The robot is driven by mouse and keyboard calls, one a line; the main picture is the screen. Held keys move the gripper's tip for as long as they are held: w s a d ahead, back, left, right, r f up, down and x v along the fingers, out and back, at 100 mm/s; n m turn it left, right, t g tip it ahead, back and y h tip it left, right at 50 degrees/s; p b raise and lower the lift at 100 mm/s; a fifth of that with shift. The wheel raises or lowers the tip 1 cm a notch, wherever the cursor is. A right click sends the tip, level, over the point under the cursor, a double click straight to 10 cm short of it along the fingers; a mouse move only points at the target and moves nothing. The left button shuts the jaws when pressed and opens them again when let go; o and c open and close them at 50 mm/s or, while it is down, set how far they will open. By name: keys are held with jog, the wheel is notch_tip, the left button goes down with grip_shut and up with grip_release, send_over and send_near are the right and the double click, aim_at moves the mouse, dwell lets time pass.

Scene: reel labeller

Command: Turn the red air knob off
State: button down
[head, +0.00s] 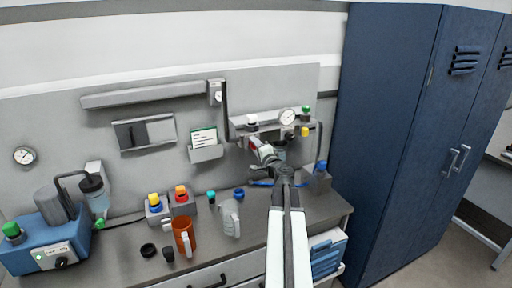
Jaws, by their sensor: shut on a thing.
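My arm reaches up from the bottom of the head view to a grey panel unit on the wall. My gripper (257,147) is at the left part of this unit, shut on a small red knob (253,142). Only a little red shows between the jaws, and the gripper hides most of the knob. I cannot tell which way the knob is turned. A round white gauge (287,117) sits on the unit to the right of the knob. Its needle is too small to read.
A green knob (306,110) and a yellow knob (304,132) are close by on the right. An orange mug (184,236) and a grey jug (230,218) stand on the bench. A blue locker (390,140) is at the right.

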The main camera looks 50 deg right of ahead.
jog(key=c, duration=0.9)
grip_release()
jog(key=shift+s, duration=0.15)
jog(key=v, duration=0.7)
jog(key=shift+s, duration=0.25)
jog(key=shift+a, duration=0.1)
